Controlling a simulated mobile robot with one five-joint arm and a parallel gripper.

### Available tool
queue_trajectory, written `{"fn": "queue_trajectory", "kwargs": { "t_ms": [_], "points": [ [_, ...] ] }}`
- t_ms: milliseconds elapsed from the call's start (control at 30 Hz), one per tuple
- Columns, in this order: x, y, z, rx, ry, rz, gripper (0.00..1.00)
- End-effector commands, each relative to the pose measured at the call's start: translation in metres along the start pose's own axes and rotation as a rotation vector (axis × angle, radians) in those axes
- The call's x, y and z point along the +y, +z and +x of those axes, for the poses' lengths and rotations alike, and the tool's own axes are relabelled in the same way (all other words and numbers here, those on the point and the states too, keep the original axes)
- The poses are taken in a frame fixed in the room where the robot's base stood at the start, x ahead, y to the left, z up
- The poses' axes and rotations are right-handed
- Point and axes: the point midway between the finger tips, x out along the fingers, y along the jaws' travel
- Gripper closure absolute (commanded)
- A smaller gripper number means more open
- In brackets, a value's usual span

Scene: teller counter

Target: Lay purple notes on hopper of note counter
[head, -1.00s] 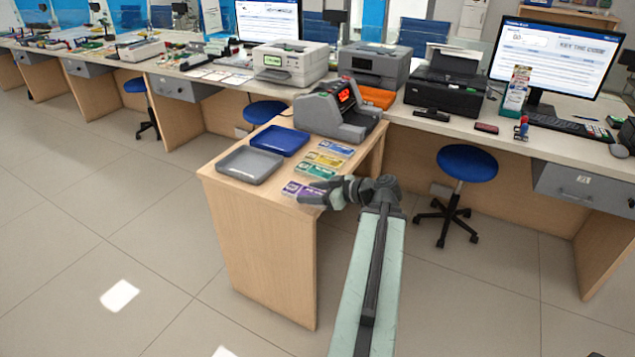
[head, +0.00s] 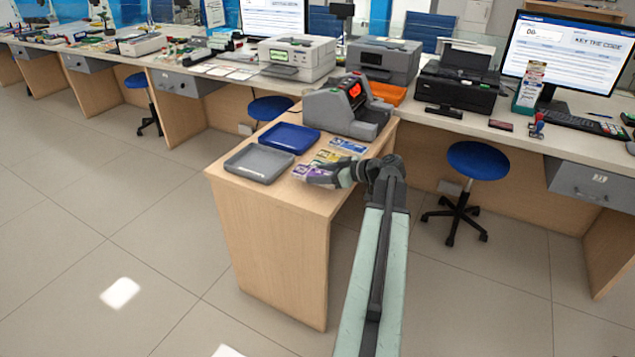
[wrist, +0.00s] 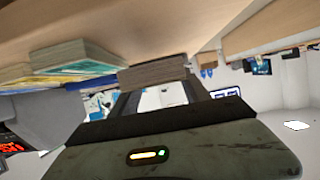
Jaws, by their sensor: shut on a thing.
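My gripper (head: 322,177) is shut on the purple notes (head: 304,170) above the near end of the small wooden table. In the head view the fingers cover part of the bundle. In the wrist view the bundle's brownish edge (wrist: 155,73) shows between the jaws, apart from the other bundles. The grey note counter (head: 335,112), with a red lit display, stands at the table's far end, beyond my gripper. Its hopper cannot be made out clearly and no notes are visible on it.
Blue notes (head: 348,145) and yellow notes (head: 331,156) lie between my gripper and the counter. Green notes (wrist: 80,56) show in the wrist view. A blue tray (head: 290,138) and a grey tray (head: 259,164) lie on the left. Printers stand on the long counter behind.

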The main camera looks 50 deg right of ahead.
Motion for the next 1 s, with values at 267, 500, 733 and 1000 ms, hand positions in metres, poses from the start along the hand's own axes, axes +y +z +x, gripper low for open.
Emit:
{"fn": "queue_trajectory", "kwargs": {
  "t_ms": [267,500,733,1000],
  "points": [
    [0.003,0.038,0.01,0.0,0.008,0.003,0.89],
    [0.004,0.035,0.007,0.0,0.01,0.004,0.89],
    [0.005,0.038,0.007,0.0,0.013,0.005,0.37],
    [0.005,0.035,0.005,0.0,0.014,0.006,0.37]
  ]
}}
